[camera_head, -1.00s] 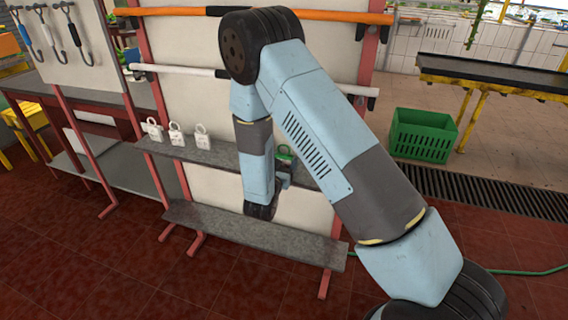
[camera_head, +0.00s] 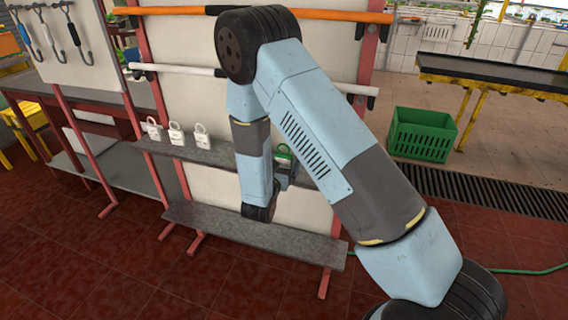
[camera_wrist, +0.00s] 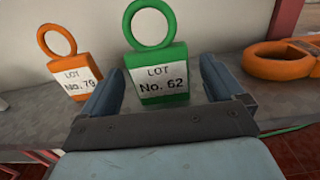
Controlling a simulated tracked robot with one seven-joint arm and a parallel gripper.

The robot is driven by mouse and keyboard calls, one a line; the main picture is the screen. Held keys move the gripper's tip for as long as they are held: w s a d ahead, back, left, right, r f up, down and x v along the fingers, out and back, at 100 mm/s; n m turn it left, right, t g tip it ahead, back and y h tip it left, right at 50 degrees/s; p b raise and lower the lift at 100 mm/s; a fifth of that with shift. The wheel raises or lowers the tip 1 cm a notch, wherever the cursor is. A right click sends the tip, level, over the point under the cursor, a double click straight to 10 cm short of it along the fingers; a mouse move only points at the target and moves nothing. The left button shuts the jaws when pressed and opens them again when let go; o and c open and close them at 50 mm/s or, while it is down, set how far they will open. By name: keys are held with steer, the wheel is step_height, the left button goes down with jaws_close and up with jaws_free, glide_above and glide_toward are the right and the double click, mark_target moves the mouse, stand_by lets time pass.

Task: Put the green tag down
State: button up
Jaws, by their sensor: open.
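The green tag (camera_wrist: 158,76), a block with a ring on top and a white label "LOT No. 62", stands upright on the grey shelf (camera_wrist: 285,105) in the wrist view. My gripper (camera_wrist: 162,74) is open, with one finger on each side of the tag's lower part and gaps between. In the head view only the green ring (camera_head: 284,151) and a little below it show. There my gripper (camera_head: 284,174) is mostly hidden behind my arm.
In the wrist view, an orange tag "No. 79" (camera_wrist: 74,72) stands close on the left. Another orange tag (camera_wrist: 280,64) lies flat on the right. White tags (camera_head: 175,134) stand along the shelf's left part in the head view. A lower shelf (camera_head: 245,236) runs beneath.

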steer(key=v, duration=1.1)
steer(key=s+d+r+m+g+h, duration=0.3)
steer(key=d+r+m+g, duration=0.4)
steer(key=d+r+m, duration=0.3)
steer(key=s+d+r+m+g+h, duration=0.2)
steer(key=d+r+m+g+h, duration=0.2)
steer(key=d+r+m+g, duration=0.65)
steer(key=s+d+r+m+y, duration=0.45)
steer(key=s+d+y, duration=0.25)
steer(key=s, duration=0.3)
steer(key=s+a+r+m+t+y, duration=0.2)
steer(key=s+r+m+t+y, duration=0.4)
steer(key=s+r+m, duration=0.1)
steer(key=shift+v, duration=0.95)
steer(key=shift+w, duration=0.1)
steer(key=shift+c, duration=0.2)
